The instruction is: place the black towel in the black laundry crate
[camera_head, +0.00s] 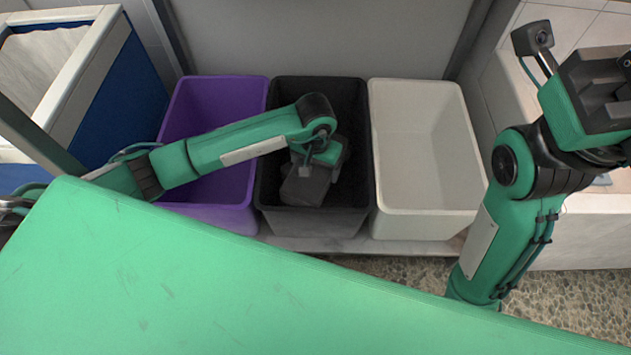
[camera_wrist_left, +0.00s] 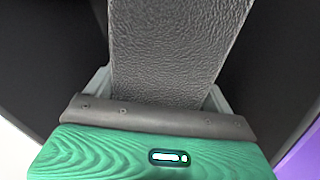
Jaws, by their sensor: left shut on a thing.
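The black laundry crate (camera_head: 312,220) stands in the middle of a row of three crates. My left arm comes in over the purple crate, and my left gripper (camera_head: 304,188) points down inside the black crate's opening. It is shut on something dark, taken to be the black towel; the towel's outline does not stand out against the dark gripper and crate. In the left wrist view a dark grey textured surface (camera_wrist_left: 175,50) fills the middle, with black on both sides. My right gripper (camera_head: 600,85) is raised at the right, away from the crates; its jaw opening is unclear.
A purple crate (camera_head: 212,218) stands left of the black one and a white crate (camera_head: 425,222) right of it. A blue and white bin (camera_head: 118,95) is at the far left. A grey wall (camera_head: 320,35) rises behind. Pebbled floor (camera_head: 580,300) shows at lower right.

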